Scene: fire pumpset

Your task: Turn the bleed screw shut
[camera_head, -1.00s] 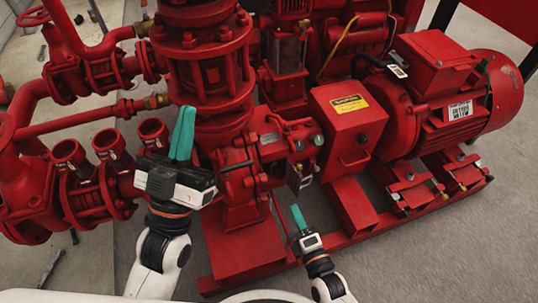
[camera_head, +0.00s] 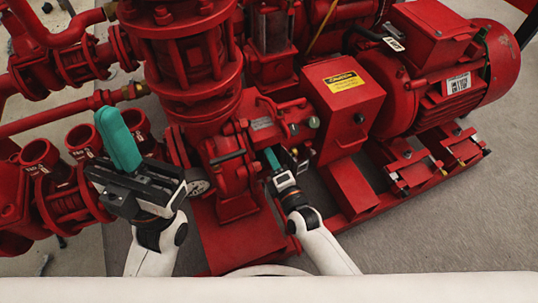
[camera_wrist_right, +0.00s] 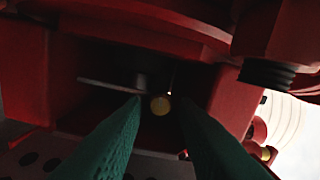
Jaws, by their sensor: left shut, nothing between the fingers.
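A small round brass-coloured head, which looks like the bleed screw (camera_wrist_right: 160,105), shows in the right wrist view in a dark recess of the red pump. It lies in line with the gap between my right fingertips; I cannot tell whether they touch it. My right gripper (camera_wrist_right: 159,100) is open, with its two green fingers to either side of the view. In the head view my right gripper (camera_head: 270,156) is at the front of the red pump casing (camera_head: 232,172), and the screw is hidden there. My left gripper (camera_head: 118,135) is shut and empty, held up in front of the flanged pipes.
Red pipe stubs (camera_head: 40,155) stand close to my left gripper. A red box with a yellow label (camera_head: 343,82) is right of my right gripper, with the motor (camera_head: 440,75) beyond. Grey floor (camera_head: 455,225) is clear at the front right.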

